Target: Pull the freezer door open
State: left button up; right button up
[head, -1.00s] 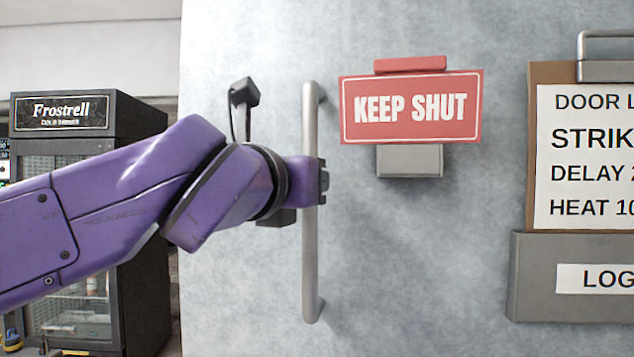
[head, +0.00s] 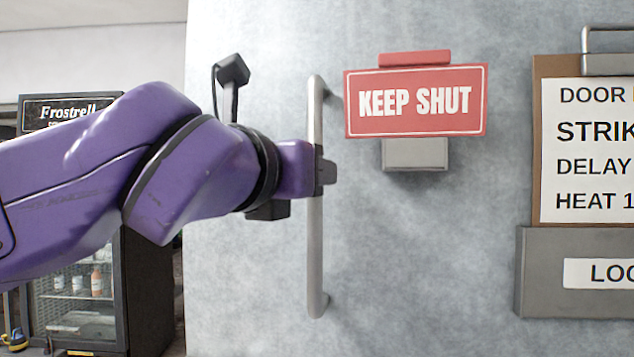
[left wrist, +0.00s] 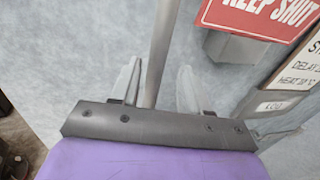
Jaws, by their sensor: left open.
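The freezer door (head: 440,270) is a mottled grey panel filling most of the head view. It carries a vertical metal bar handle (head: 315,255) near its left edge. My left gripper (head: 325,170) is at the upper middle of this handle. In the left wrist view, the handle (left wrist: 163,45) runs between the two open fingers of the left gripper (left wrist: 157,88), with a gap to each side. The fingers are not closed on it. The far ends of the fingers are partly hidden in the head view by the gripper body. My right gripper is not in view.
A red "KEEP SHUT" sign (head: 415,100) is fixed to the door right of the handle. A clipboard (head: 537,150) and a grey log box (head: 580,245) are further right. A black Frostrell drinks cooler (head: 150,290) stands behind at left.

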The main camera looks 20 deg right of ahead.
pick_arm(q)
jog(key=b+v, duration=0.2)
jog(key=v, duration=0.5)
jog(key=shift+s, duration=0.2)
